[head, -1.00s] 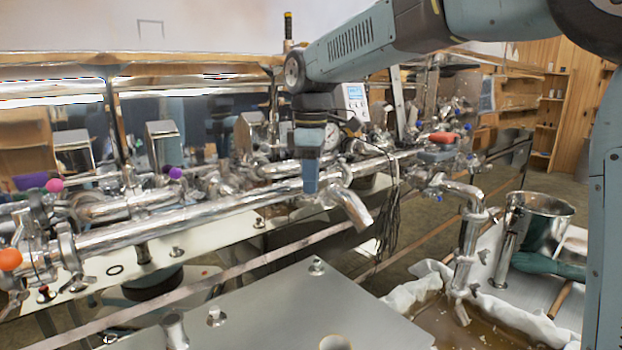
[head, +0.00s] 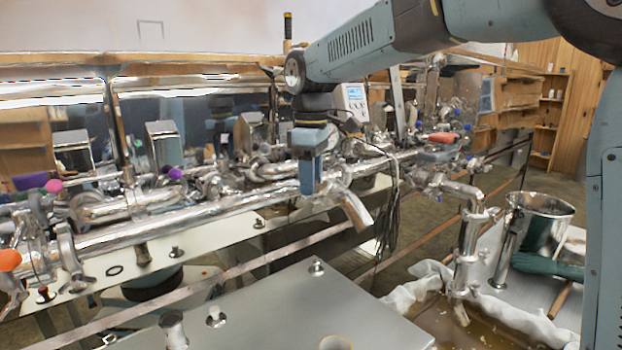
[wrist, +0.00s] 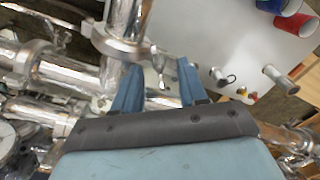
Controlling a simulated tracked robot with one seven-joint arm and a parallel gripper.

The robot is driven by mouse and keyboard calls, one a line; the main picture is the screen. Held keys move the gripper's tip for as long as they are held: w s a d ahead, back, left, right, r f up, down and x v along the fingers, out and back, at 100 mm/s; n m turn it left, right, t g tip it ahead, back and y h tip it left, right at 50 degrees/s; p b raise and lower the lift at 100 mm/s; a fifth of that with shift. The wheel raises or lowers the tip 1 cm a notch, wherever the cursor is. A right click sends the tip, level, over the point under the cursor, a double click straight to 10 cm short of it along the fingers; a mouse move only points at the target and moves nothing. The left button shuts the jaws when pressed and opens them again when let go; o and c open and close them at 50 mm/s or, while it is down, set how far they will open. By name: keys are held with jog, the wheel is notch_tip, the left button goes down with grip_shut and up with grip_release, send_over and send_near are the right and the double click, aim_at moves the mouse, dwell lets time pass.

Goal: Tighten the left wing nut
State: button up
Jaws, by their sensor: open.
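My gripper (head: 311,188) is over the long steel pipe in the head view, pointing down. In the wrist view its two blue fingers (wrist: 158,82) are apart, with nothing held. A small shiny metal piece that looks like a wing nut (wrist: 163,77) shows between the fingertips, beside a round pipe clamp (wrist: 118,43). I cannot tell whether either finger touches it. In the head view the gripper hides this spot. Another clamp (head: 68,252) sits on the pipe at the far left.
The long steel pipe (head: 190,218) runs across the evaporator, with valves and fittings behind it. A bent outlet (head: 356,210) and dark hanging cables (head: 389,215) are just right of the gripper. A flat metal cover (head: 270,310) lies in front. A steel pot (head: 540,220) stands at right.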

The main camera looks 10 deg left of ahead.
jog(key=shift+r, duration=0.1)
notch_tip(320, 180, up, 14)
jog(key=shift+f, duration=0.25)
jog(key=shift+w, duration=0.1)
dwell(0.4)
jog(key=shift+a, duration=0.1)
jog(key=shift+c, duration=1)
jog(key=f, duration=0.8)
jog(key=a+f, duration=0.1)
jog(key=f, duration=0.4)
jog(key=shift+c, duration=0.2)
jog(key=shift+r, duration=0.1)
grip_shut()
